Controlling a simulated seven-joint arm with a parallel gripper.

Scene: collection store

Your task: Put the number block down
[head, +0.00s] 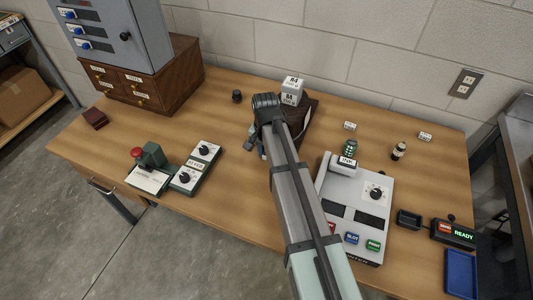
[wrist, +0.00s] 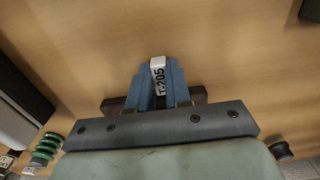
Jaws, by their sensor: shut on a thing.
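My gripper (wrist: 158,72) is shut on a small white number block (wrist: 158,66) in the wrist view. The block sits between the two blue fingers, and its dark printed characters seem to end in "205". Bare wooden table (wrist: 215,60) shows around the fingers; I cannot tell whether the block touches it. In the head view my arm hides most of the gripper (head: 256,146), and the block does not show there.
A grey device (head: 358,190) is right of my arm. Green-based switch units (head: 195,170) stand left. Small white tags (head: 350,126) lie at the back right. The table's middle left is clear.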

